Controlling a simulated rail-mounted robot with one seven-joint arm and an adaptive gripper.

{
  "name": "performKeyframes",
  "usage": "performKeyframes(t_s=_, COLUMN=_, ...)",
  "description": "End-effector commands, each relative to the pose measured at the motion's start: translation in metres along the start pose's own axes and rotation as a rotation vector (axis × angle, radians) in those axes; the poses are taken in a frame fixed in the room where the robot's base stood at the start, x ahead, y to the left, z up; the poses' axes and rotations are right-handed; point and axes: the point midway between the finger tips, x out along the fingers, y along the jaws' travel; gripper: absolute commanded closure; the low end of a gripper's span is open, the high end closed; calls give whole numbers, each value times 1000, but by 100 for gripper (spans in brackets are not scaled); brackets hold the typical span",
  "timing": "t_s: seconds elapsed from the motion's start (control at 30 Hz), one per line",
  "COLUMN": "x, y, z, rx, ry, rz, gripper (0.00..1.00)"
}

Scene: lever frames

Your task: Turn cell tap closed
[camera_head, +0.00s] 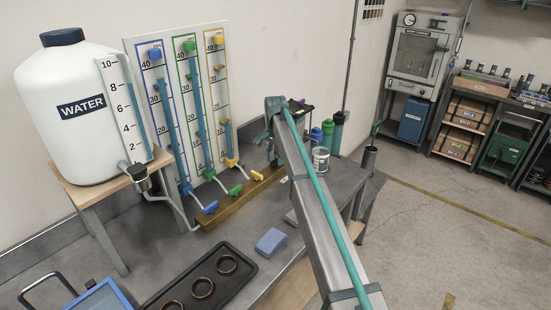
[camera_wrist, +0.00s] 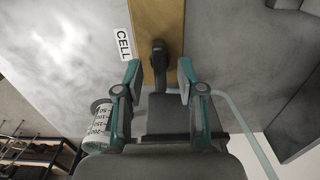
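The cell tap shows in the wrist view as a dark lever (camera_wrist: 158,60) on a wooden board (camera_wrist: 150,15), beside a white label reading CELL (camera_wrist: 123,44). My gripper (camera_wrist: 160,80) is open, with its green-tipped fingers on either side of the lever's near end. A gap shows between the lever and each finger, and I see no grip on it. In the head view my gripper (camera_head: 272,142) is at the far end of my arm, near the right end of the wooden board (camera_head: 240,200). The cell tap cannot be made out there.
A panel of three gauge tubes (camera_head: 190,100) with blue, green and yellow taps stands left of my gripper. A white water tank (camera_head: 75,140) is further left. A graduated beaker (camera_wrist: 100,118) is close beside my left finger. A black tray (camera_head: 200,285) and blue block (camera_head: 271,241) lie nearer.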

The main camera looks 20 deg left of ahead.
Motion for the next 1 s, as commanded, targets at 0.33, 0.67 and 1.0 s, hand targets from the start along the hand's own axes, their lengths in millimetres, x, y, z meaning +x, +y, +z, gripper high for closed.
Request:
performKeyframes(t_s=0.33, x=-51, y=-1, z=-1, rx=0, ry=2, rz=-2, gripper=61)
performKeyframes(t_s=0.67, x=-105, y=-1, z=-1, rx=0, ry=1, rz=-1, gripper=61)
performKeyframes(t_s=1.0, x=-119, y=0, z=0, rx=1, ry=0, rz=0, gripper=61)
